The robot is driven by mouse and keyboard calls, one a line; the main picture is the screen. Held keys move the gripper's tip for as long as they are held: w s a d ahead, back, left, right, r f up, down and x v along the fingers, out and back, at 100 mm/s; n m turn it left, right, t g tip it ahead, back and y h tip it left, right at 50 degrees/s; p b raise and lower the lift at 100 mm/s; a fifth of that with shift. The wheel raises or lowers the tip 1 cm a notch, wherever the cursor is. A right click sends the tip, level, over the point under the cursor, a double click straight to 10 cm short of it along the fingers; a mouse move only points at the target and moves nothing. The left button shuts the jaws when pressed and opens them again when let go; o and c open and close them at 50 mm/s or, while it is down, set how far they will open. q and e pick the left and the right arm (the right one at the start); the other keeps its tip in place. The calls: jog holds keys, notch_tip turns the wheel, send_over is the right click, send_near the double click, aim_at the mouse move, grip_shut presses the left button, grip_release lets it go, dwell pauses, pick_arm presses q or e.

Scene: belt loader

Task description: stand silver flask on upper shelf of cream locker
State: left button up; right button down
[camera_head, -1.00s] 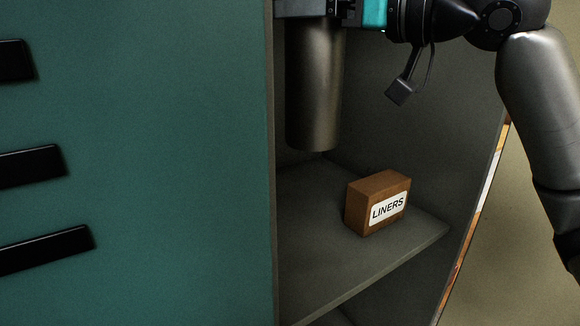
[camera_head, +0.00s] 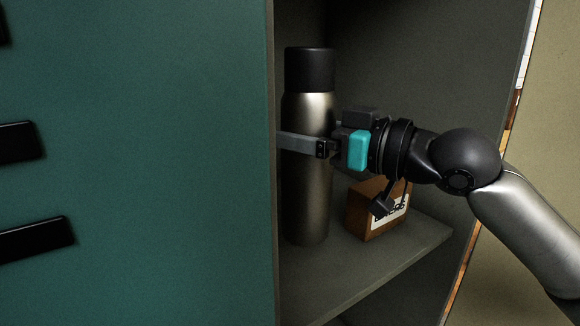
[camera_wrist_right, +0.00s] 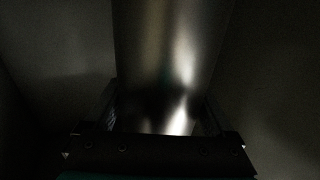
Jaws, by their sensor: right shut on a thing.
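My right gripper (camera_head: 290,141) reaches in from the right and is shut around the flask's upper body. The flask's base is at the shelf (camera_head: 345,275); I cannot tell whether it fully bears on it. In the right wrist view the flask (camera_wrist_right: 170,55) fills the middle, between the fingers of the gripper (camera_wrist_right: 160,115). The locker's inside looks dark grey, not clearly cream. My left gripper is not in view.
A brown box (camera_head: 358,215) with a white label sits on the shelf right of the flask, partly behind my gripper. A teal panel (camera_head: 150,150) with black slots fills the left, close beside the flask. The shelf's front right is bare.

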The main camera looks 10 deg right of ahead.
aim_at(291, 164)
jog(key=shift+f, duration=2.45)
jog(key=shift+f+b, duration=0.1)
jog(key=shift+b, duration=0.2)
grip_release()
jog(key=shift+f, duration=0.1)
jog(key=shift+d, duration=0.1)
